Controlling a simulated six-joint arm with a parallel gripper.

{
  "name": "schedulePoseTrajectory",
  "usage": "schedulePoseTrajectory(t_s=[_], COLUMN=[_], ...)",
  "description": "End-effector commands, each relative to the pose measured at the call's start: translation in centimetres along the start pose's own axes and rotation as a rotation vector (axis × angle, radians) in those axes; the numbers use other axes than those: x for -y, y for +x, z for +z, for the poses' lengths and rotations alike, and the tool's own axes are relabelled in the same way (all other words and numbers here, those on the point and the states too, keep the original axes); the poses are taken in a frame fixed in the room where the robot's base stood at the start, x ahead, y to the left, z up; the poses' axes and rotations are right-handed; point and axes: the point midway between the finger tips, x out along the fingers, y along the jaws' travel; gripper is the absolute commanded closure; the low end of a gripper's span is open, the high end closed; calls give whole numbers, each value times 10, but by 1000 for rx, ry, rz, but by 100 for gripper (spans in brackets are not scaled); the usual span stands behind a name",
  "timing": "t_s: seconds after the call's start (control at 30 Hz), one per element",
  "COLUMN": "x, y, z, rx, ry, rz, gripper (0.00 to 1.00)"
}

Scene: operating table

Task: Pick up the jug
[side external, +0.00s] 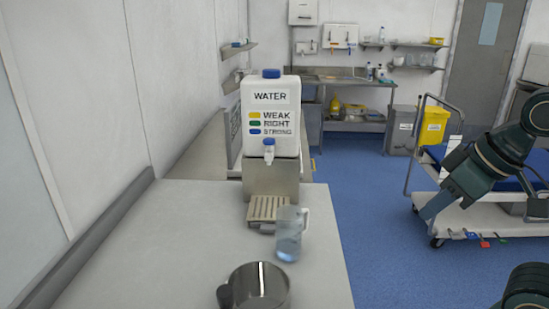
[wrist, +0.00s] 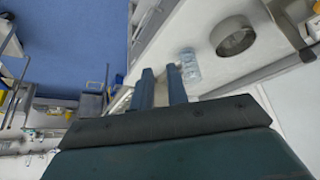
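The jug (side external: 289,240) is a clear, bluish vessel with a pale handle. It stands upright on the counter near the right edge, just in front of the dispenser's slatted drip tray (side external: 268,208). It also shows in the wrist view (wrist: 190,66), just beyond and right of my fingertips. My gripper (side external: 432,208) is at the right in the side view, well apart from the jug and off the counter's side. In the wrist view its two blue fingers (wrist: 162,88) are spread with a gap between them and nothing held.
A white water dispenser (side external: 270,125) with a blue cap stands on a metal stand behind the jug. A metal pot (side external: 258,288) sits on the counter (side external: 150,250) in front of the jug. A trolley (side external: 470,222) stands behind my arm. The counter's left side is clear.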

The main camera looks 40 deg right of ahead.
Motion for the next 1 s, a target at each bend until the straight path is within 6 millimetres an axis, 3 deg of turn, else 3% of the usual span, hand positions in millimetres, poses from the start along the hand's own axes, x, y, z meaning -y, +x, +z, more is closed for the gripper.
schedulePoseTrajectory(t_s=[0.27, 0.47, 1.0], x=[0, 5, 25], y=[3, 18, 101], z=[-2, -11, -49], rx=[4, 22, 143], ry=[14, 95, 664], rz=[-3, -25, -226], gripper=[84, 84, 84])
